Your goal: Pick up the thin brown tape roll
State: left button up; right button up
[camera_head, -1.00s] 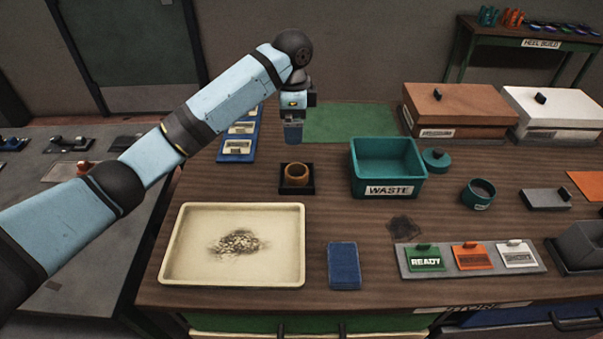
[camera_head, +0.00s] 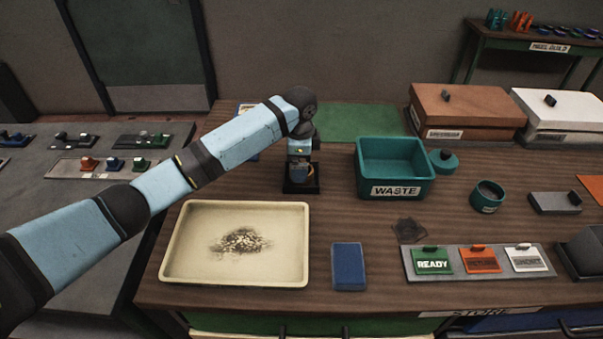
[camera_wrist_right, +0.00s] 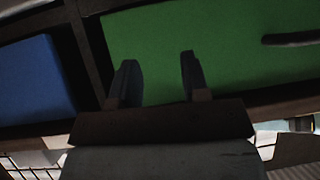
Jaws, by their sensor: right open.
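The thin brown tape roll is almost wholly hidden behind my left gripper in the head view. The dark square holder (camera_head: 315,187) under it still shows around the gripper's lower end. My left gripper (camera_head: 300,176) points down right over the holder. I cannot see its fingertips well, nor whether they are around the roll or touching it. My right gripper (camera_wrist_right: 158,76) is open and empty in the right wrist view, with two dark fingers apart in front of a green drawer front (camera_wrist_right: 225,50).
A cream tray (camera_head: 178,270) with dark debris lies in front of the holder, and a blue block (camera_head: 348,267) beside it. The teal waste bin (camera_head: 395,192) stands to the right. A green mat (camera_head: 360,117) lies behind. Bare wood separates the holder and bin.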

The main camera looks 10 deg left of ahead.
pick_arm(q)
notch_tip(320, 180, down, 2)
jog(key=shift+f, duration=0.15)
jog(key=c, duration=1)
notch_tip(320, 180, up, 23)
jog(key=p, duration=0.6)
